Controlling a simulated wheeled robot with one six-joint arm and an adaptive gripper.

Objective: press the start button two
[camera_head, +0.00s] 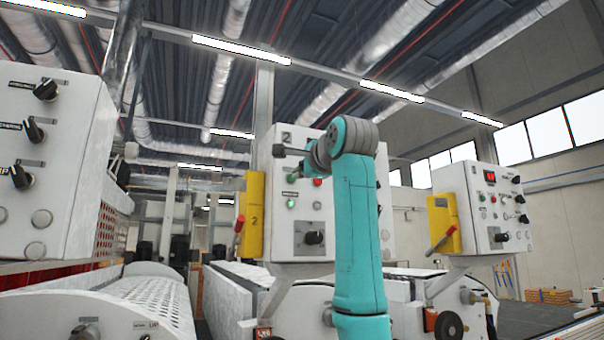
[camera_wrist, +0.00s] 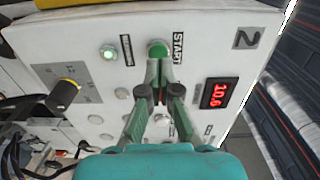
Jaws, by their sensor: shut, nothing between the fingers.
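The control panel marked 2 (camera_head: 268,225) stands ahead of my arm in the head view; the same panel face (camera_wrist: 75,32) fills most of the wrist view. The green start button (camera_wrist: 158,46), with START printed beside it, is just beyond my fingertips in the wrist view. My gripper (camera_wrist: 158,66) is shut and empty, its fingertips pointing at the button and overlapping its lower edge in the picture. I cannot tell whether they touch it. In the head view my gripper (camera_head: 291,174) is close to the panel's upper part and hides the button.
A lit green lamp (camera_wrist: 109,52), a red number display (camera_wrist: 219,93) and a black rotary knob (camera_wrist: 63,92) are on the same panel. A yellow box with a red lever (camera_head: 250,215) is at the panel's left. Other panels stand left (camera_head: 75,150) and right (camera_head: 470,190).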

